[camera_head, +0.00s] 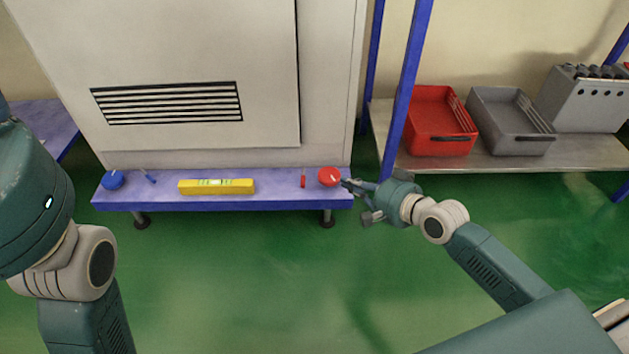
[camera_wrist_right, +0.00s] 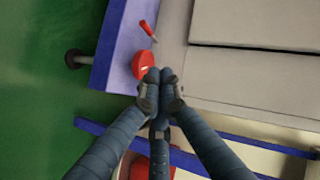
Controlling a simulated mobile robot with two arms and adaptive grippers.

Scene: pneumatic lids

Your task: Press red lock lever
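A small red lever (camera_head: 303,181) stands near the right end of the blue shelf (camera_head: 270,203). Beside it, to its right, is a round red knob (camera_head: 328,176) with a white mark. In the right wrist view the red lever (camera_wrist_right: 148,30) is beyond the red knob (camera_wrist_right: 143,65). My right gripper (camera_head: 349,184) is at the shelf's right end, close to the knob. In the wrist view its fingertips (camera_wrist_right: 160,75) are together with nothing between them, overlapping the knob's edge; I cannot tell if they touch it. My left arm shows at left, its gripper out of view.
A round blue knob (camera_head: 113,180), a blue lever (camera_head: 150,177) and a yellow level (camera_head: 216,187) are on the shelf, under the grey cabinet (camera_head: 200,50). A blue post (camera_head: 405,85) rises right of the shelf. Red (camera_head: 436,118) and grey (camera_head: 508,118) trays stand beyond.

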